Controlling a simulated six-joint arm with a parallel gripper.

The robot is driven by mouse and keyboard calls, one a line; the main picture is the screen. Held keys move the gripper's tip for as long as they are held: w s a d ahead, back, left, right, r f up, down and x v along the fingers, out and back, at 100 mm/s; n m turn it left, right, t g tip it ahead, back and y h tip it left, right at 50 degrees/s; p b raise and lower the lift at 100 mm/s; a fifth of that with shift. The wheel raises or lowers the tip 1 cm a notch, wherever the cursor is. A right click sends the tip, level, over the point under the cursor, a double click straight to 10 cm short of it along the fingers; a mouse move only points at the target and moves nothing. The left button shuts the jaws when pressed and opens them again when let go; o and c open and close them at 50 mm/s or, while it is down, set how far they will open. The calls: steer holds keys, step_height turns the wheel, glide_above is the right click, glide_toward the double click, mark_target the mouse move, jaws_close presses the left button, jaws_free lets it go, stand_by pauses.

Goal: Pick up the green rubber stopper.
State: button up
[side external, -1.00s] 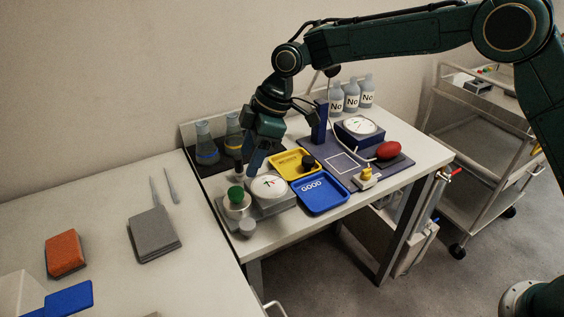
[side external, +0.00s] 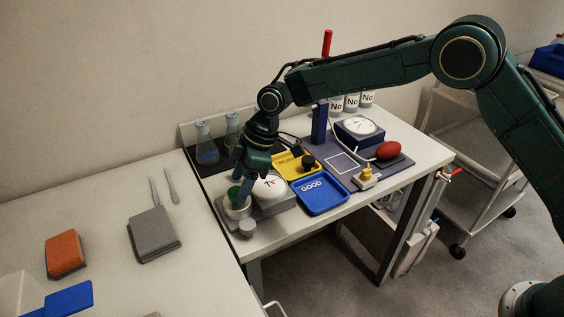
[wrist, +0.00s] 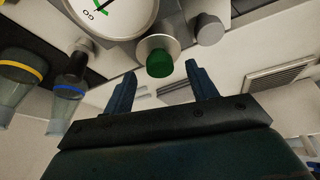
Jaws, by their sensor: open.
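The green rubber stopper (side external: 233,192) sits on top of a pale metal cylinder (side external: 237,210) beside a white dial (side external: 271,187). In the side view my gripper (side external: 241,190) is right at the stopper and its fingers partly hide it. In the wrist view the green stopper (wrist: 160,63) shows in the gap between the two blue fingertips of my gripper (wrist: 162,68), with space on both sides. My gripper is open and holds nothing. I cannot tell how far the fingertips reach down past the stopper.
A small grey cylinder (side external: 247,229) stands close in front. Flasks (side external: 206,150) stand behind to the left. The yellow tray (side external: 318,173) and blue GOOD tray (side external: 342,203) lie to the right. The left table has an orange sponge (side external: 66,254) and grey stack (side external: 153,235).

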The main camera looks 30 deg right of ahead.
steer(key=shift+x, duration=1.15)
steer(key=c, duration=1.1)
steer(key=shift+r, duration=0.2)
step_height(320, 180, up, 20)
steer(key=shift+f, duration=0.2)
